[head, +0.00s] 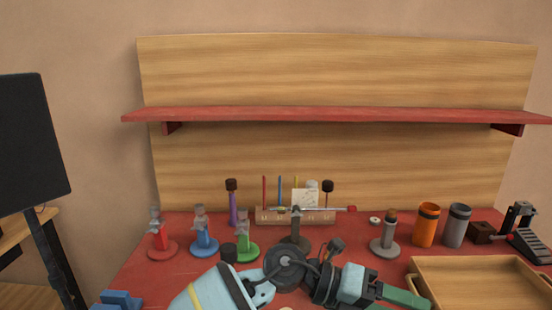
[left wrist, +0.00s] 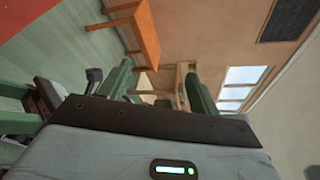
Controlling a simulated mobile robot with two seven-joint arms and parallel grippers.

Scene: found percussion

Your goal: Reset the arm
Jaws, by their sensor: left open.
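My left arm (head: 285,272) reaches across the bottom of the head view, with a grey joint, pale blue links and a green part at its right end. I cannot tell whether that green part is a finger. In the left wrist view, the two green fingers of my left gripper (left wrist: 158,72) stand apart with nothing held between them. The gripper points sideways into the room. My right gripper is in neither view.
The red table (head: 190,275) holds red (head: 162,243), blue (head: 205,240) and green (head: 246,242) stands, a pen rack (head: 265,216), orange (head: 426,225) and grey (head: 456,226) cups, and a wooden tray (head: 480,265). A red shelf (head: 330,114) hangs above. An orange table (left wrist: 137,30) shows in the wrist view.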

